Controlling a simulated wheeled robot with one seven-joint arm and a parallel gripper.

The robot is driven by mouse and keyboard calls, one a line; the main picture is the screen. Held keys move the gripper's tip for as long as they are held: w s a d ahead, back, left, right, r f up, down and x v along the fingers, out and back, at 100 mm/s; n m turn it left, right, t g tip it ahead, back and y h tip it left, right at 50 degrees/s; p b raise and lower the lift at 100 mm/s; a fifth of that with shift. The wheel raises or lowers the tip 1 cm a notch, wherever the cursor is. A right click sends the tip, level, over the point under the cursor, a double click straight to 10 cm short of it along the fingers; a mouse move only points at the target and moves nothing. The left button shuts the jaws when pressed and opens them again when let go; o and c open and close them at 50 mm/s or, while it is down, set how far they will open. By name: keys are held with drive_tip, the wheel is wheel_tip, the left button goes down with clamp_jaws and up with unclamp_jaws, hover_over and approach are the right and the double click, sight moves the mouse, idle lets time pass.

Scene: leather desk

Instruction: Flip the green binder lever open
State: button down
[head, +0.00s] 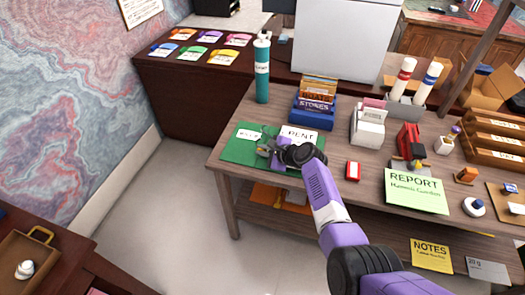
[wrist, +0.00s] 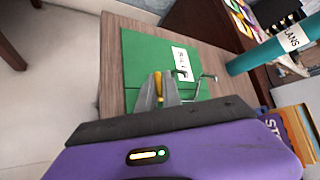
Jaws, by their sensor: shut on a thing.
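The green binder (head: 238,153) lies flat and open at the left end of the wooden desk, with a small white label on its left part. In the wrist view the binder (wrist: 145,52) fills the area ahead of my fingers. My gripper (head: 268,150) is low over the binder's middle. In the wrist view my gripper (wrist: 165,88) has its grey fingers close together on a narrow yellow piece (wrist: 158,86), which appears to be the binder lever. Bent metal wire (wrist: 208,78) stands up beside the fingers. My gripper hides part of the binder and lever mechanism.
A blue holder of cards (head: 313,112) stands at the back. A red and white block (head: 352,170) and a green REPORT sheet (head: 416,190) lie to the right. The desk's left edge is close.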

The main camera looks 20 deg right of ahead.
drive_tip(key=c, duration=1.8)
unclamp_jaws()
drive_tip(key=shift+s, duration=0.1)
drive_tip(key=p+v, duration=0.1)
drive_tip(key=v, duration=0.6)
drive_tip(key=shift+s+r, duration=0.2)
drive_tip(key=shift+r, duration=0.05)
drive_tip(key=shift+d, duration=0.15)
